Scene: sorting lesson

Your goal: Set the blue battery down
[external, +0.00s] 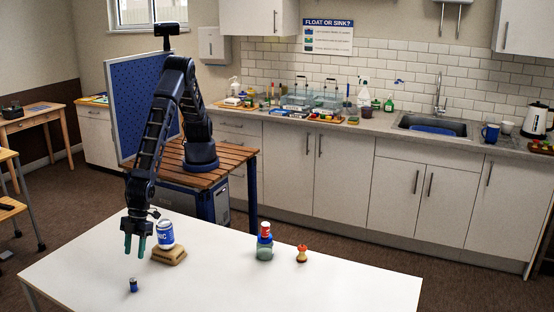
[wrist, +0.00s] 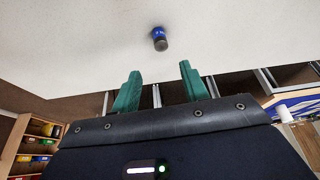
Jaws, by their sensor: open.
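The blue battery (external: 133,285) stands on the white table (external: 330,285) near its front left part. It also shows in the wrist view (wrist: 159,39), blue with a dark end, beyond the fingertips and apart from them. My gripper (external: 135,246) is above the battery, pointing down, with its two green fingers spread. In the wrist view the fingers (wrist: 158,82) are apart with nothing between them.
A jar with a red-and-blue top (external: 264,243) and an apple-core-shaped object (external: 302,254) stand farther right. The table's front right is clear.

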